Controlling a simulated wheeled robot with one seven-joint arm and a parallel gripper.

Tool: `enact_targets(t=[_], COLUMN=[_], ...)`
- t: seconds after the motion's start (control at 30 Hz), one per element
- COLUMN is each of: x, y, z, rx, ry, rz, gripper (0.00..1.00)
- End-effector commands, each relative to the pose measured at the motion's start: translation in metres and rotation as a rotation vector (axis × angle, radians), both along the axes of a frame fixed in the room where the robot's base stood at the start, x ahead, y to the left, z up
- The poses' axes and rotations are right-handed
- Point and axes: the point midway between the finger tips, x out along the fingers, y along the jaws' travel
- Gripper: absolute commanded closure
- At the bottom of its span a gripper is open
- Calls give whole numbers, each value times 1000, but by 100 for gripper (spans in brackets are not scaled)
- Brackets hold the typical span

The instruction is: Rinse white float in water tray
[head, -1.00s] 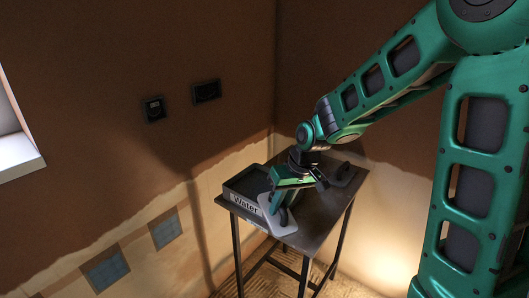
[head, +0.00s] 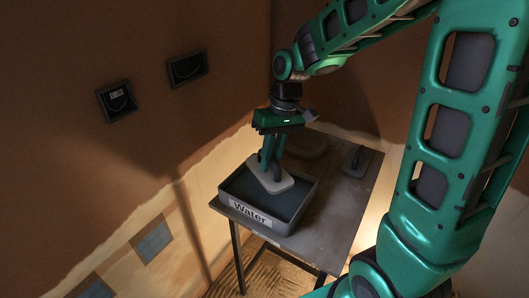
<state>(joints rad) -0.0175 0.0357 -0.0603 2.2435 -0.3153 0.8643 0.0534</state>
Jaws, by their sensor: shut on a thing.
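The white float (head: 281,184) is a pale flat plate with a dark handle. My gripper (head: 270,167) is shut on its handle, coming down from above. The float is over the inside of the grey water tray (head: 278,225), towards its far side. I cannot tell whether the plate touches the water or hangs just above it. The tray has a "Water" label on its front wall and dark contents. My fingers hide part of the handle.
The tray stands on a small dark metal table (head: 318,235). Another float with a dark handle (head: 356,160) lies at the table's right, and a dim flat object (head: 308,146) lies behind the tray. Walls rise close behind; two dark sockets (head: 117,101) (head: 187,68) are on the left wall.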

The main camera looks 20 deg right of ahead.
Motion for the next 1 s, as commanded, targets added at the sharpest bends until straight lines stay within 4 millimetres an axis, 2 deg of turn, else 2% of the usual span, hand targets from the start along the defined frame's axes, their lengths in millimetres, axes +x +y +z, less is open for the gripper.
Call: enact_targets(t=[0.6, 1.0], x=[0, 0], y=[0, 1], z=[-51, -59], rx=[0, 0], ry=[1, 0], rz=[-1, 2], gripper=[100, 100])
